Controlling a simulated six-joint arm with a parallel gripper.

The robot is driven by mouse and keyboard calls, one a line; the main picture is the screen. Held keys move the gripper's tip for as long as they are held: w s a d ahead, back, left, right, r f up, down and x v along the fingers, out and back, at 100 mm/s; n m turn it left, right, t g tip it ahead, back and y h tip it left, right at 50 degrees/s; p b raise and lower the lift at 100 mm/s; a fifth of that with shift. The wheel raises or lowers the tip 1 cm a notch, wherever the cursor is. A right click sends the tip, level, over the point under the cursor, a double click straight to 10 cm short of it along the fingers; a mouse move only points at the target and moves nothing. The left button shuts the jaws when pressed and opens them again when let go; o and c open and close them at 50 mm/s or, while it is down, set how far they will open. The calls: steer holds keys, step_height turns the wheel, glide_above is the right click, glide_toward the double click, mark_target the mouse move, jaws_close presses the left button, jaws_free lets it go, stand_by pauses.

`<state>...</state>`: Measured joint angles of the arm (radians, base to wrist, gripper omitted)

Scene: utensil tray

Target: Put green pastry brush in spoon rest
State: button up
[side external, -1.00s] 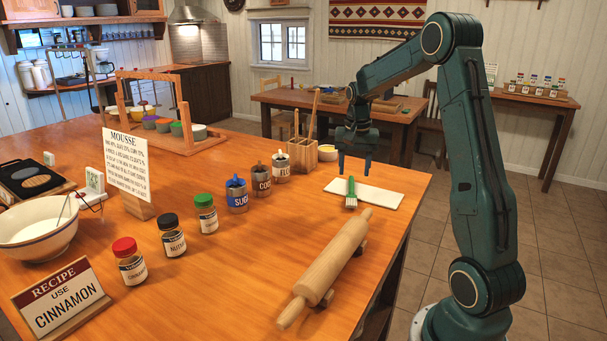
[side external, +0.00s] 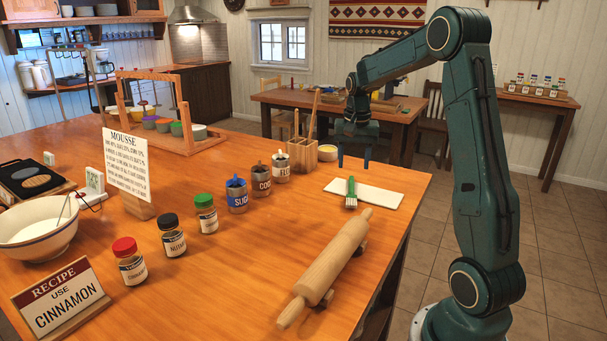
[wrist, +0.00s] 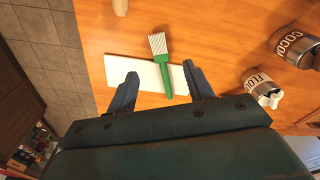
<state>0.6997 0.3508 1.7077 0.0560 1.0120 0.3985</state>
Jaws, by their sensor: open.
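The green pastry brush (side external: 351,193) lies on a flat white rectangular plate (side external: 376,194), which looks like the spoon rest, near the table's right edge. In the wrist view the brush (wrist: 162,66) has its green handle across the white plate (wrist: 119,70) and its pale bristles past the plate's edge, over the wood. My gripper (side external: 354,163) is open and empty, above the far side of the plate. In the wrist view my gripper's fingers (wrist: 161,84) stand apart, one on each side of the green handle's line.
A rolling pin (side external: 328,268) lies in front of the plate. Labelled canisters (side external: 281,166) and a wooden utensil block (side external: 305,155) stand to the left. A small pale bowl (side external: 327,153) sits behind. Bare wood lies between the spice jars (side external: 207,214) and rolling pin.

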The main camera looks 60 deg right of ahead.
steer(key=s+a+r+n+t, duration=0.1)
steer(key=s+a+r+n, duration=0.2)
steer(key=a, duration=0.6)
steer(key=s+a+r+n+t, duration=0.1)
steer(key=a+r+n, duration=0.2)
steer(key=a+r, duration=0.35)
steer(key=s+a+f+n+t, duration=0.2)
steer(key=s+a+n, duration=0.5)
steer(key=s+a, duration=0.5)
steer(key=shift+s+a+f+t+y, duration=0.35)
steer(key=shift+a+t, duration=0.25)
steer(key=shift+a, duration=0.75)
steer(key=shift+w+r, duration=0.1)
